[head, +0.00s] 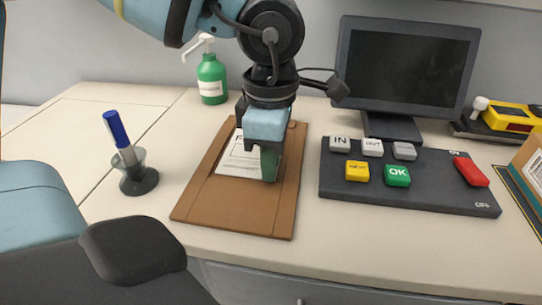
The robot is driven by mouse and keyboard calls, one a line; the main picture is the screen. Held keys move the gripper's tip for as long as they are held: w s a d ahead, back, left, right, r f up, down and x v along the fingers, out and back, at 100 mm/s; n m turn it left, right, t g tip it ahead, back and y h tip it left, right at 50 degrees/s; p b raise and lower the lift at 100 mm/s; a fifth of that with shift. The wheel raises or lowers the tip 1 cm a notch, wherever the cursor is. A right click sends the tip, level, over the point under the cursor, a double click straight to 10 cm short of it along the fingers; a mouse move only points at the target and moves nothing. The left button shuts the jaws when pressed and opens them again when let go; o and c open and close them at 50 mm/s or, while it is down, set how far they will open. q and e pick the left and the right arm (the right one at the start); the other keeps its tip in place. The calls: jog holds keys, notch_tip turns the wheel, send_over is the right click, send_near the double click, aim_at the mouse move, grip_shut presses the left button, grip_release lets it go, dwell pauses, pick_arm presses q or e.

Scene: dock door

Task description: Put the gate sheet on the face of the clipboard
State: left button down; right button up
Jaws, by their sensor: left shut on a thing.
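The gate sheet (238,160), white with dark print, is over the face of the brown clipboard (203,204), toward its upper part. My left gripper (267,164) points down over the clipboard at the sheet's right side and is shut on the sheet. The gripper hides the sheet's right part and some of its print. I cannot tell whether the sheet lies flat against the board or is a little above it. My right gripper is not in view.
A blue marker in a dark holder (139,181) stands left of the clipboard. A button panel (335,187) and a monitor (405,62) are to the right. A green pump bottle (211,80) stands behind. A cardboard box (530,172) is at the right edge. The front counter is clear.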

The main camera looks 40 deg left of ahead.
pick_arm(q)
jog(key=c, duration=1.3)
grip_release()
notch_tip(320, 180, up, 12)
jog(key=shift+r+p, duration=0.15)
jog(key=shift+p, duration=0.55)
